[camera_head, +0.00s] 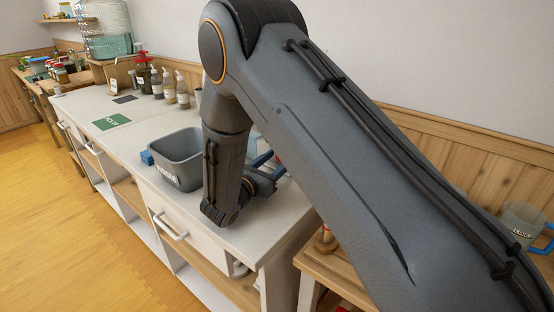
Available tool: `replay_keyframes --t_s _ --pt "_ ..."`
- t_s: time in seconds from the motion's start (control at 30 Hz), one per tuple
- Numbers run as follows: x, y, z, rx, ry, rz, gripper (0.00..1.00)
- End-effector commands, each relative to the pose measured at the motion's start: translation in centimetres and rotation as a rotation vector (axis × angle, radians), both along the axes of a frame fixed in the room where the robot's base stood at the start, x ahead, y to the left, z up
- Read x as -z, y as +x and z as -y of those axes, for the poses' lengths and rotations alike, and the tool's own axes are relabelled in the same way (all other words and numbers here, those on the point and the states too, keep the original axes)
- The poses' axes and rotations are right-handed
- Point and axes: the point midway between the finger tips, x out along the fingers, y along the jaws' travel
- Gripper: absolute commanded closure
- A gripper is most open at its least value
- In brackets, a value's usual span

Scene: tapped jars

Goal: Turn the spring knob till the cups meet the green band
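My arm comes in from the right, rises to an elbow at the top and drops to the worktop. My gripper (264,172) is low behind my wrist, partly hidden by it. Blue bar-like parts show there, and I cannot tell whether they are its fingers or part of something behind. Whether it is open or holds anything is not clear. I cannot make out a spring knob, cups or a green band. My arm covers part of the worktop.
A grey bin (178,160) with a blue part stands left of my wrist on the white worktop (150,122). A green mat (112,122) lies farther back, near several pump bottles (168,86). A large glass jar (107,32) stands at the back. A labelled container (520,222) is at right.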

Motion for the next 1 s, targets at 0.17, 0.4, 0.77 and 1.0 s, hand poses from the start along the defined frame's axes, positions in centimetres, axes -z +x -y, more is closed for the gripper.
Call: replay_keyframes --t_s 0.17,0.4,0.77,1.0 --pt "0.03 0.14 0.11 0.001 -0.001 -0.001 0.5" --pt "0.04 0.12 0.09 0.001 -0.001 -0.001 0.75" --pt "-0.01 0.11 0.03 0.0 -0.024 -0.019 0.9" --pt "-0.07 0.1 -0.02 -0.001 -0.123 -0.097 0.9"
